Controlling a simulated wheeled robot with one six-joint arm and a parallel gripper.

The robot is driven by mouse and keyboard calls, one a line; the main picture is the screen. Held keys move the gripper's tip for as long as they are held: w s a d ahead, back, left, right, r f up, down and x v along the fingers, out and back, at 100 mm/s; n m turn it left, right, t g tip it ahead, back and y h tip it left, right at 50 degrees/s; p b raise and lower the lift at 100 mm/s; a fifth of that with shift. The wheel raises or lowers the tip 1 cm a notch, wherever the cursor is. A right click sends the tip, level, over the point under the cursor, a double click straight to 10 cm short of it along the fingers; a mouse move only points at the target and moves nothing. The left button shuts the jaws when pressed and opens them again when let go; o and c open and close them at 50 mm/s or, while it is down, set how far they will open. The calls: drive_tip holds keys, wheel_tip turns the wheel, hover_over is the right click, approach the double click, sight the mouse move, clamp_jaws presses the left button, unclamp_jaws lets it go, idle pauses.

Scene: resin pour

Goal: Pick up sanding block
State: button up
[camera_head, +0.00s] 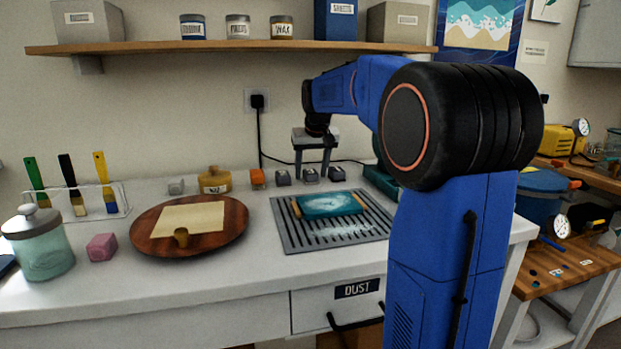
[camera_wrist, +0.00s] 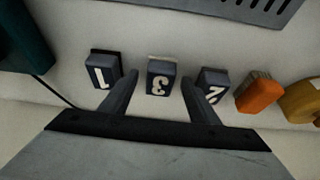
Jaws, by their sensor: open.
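Three small dark numbered blocks stand in a row at the back of the white worktop; they look like the sanding blocks. In the wrist view they read 1 (camera_wrist: 103,70), 3 (camera_wrist: 160,78) and 2 (camera_wrist: 211,84). The middle one (camera_head: 310,174) shows under my gripper in the head view, with one block to its left (camera_head: 282,178) and one to its right (camera_head: 337,174). My gripper (camera_wrist: 159,84) is open and empty, pointing down. In the wrist view block 3 shows between its fingers; whether the fingers are level with it I cannot tell.
A green box (camera_head: 380,183) is to the right. A black cable (camera_head: 260,140) runs behind.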

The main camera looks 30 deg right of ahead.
sight(311, 173)
drive_tip(key=c, duration=1.1)
drive_tip(key=shift+c, duration=0.2)
wheel_tip(311, 173, up, 10)
drive_tip(key=o, duration=0.5)
drive_tip(key=shift+c, duration=0.2)
drive_tip(key=c, duration=0.3)
drive_tip(key=shift+s, duration=0.1)
drive_tip(key=shift+c, duration=0.2)
